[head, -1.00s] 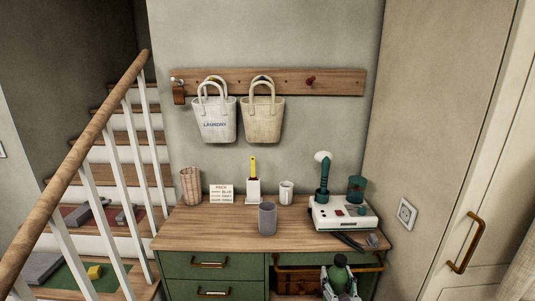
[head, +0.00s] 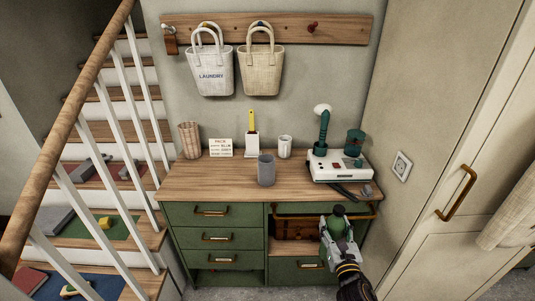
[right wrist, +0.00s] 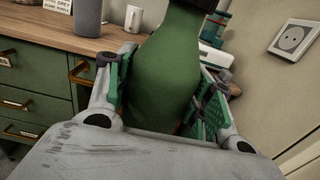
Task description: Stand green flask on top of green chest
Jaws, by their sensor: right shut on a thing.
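The green flask (head: 338,224), with a dark cap, is in my right gripper (head: 342,240), whose fingers are shut around its body. The right wrist view shows the flask (right wrist: 163,75) between the two finger pads, its cap cut off by the top edge. The flask looks about upright, in front of the chest's right half. The green chest (head: 212,222) has a wooden top, green drawers and brass handles. In the head view the flask shows below the front edge of the top, overlapping an open compartment. My left gripper is not in view.
On the top stand a grey cup (head: 266,170), a white cup (head: 285,147), a ribbed vase (head: 189,140), a sign (head: 220,147), a yellow-handled brush (head: 252,130) and a white machine (head: 338,168). The top's front left is clear. A wooden case (head: 296,226) sits in the compartment.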

